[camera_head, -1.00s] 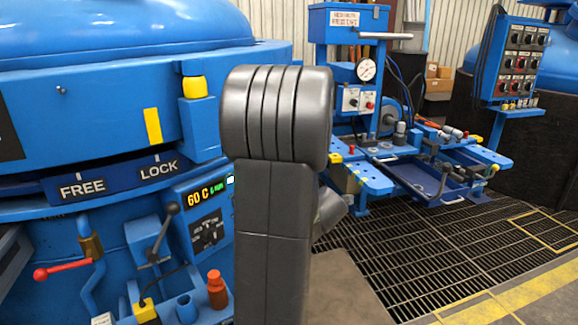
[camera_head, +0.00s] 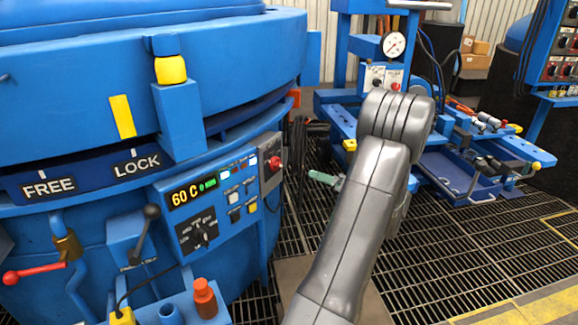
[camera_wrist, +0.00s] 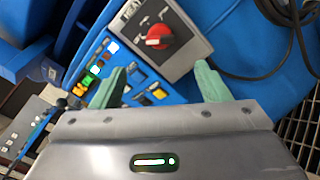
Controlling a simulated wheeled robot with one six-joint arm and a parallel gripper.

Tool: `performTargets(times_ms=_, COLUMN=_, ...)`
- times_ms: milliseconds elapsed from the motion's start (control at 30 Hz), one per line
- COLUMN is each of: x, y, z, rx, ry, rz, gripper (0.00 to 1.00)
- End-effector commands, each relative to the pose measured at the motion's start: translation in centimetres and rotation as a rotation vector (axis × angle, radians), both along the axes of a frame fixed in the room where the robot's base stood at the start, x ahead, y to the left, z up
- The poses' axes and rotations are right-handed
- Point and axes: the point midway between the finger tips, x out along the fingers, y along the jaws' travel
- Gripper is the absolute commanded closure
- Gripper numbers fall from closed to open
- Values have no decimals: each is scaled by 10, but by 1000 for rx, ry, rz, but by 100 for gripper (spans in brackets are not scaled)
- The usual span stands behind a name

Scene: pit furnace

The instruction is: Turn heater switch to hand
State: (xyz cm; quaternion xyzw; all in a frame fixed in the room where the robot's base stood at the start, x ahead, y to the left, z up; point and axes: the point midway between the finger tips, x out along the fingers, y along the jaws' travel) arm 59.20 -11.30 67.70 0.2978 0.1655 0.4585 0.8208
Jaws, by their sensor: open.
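The heater switch is a red rotary knob (camera_wrist: 158,36) with a pale pointer bar, set on a grey plate (camera_wrist: 180,60) in the wrist view. Part of a label reading like "HEAT" shows at the plate's edge. The pointer bar points left in that view; the position words are too small to read. In the head view the red knob (camera_head: 274,163) sits at the right end of the furnace's control panel. My gripper (camera_wrist: 163,78) is open and empty, its two green fingers apart, short of the knob. In the head view one green fingertip (camera_head: 324,178) shows right of the knob; my arm hides the rest.
Left of the knob, the panel (camera_head: 212,195) carries a "60 C" display, lit buttons and a black selector. A black lever (camera_head: 147,225) and red-handled valve (camera_head: 35,272) stand further left. A dark cable (camera_wrist: 285,45) hangs at right. A blue bench (camera_head: 460,160) stands behind my arm.

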Motion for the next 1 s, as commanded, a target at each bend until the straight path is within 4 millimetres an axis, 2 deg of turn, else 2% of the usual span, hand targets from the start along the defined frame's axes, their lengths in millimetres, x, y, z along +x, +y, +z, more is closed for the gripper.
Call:
performTargets(times_ms=500, x=51, y=86, z=-1, rx=0, ry=1, rz=3, gripper=31)
performTargets(times_ms=733, x=64, y=103, z=0, rx=1, ry=2, rz=-1, gripper=31)
performTargets(times_ms=1000, x=65, y=106, z=0, rx=1, ry=3, rz=-2, gripper=31)
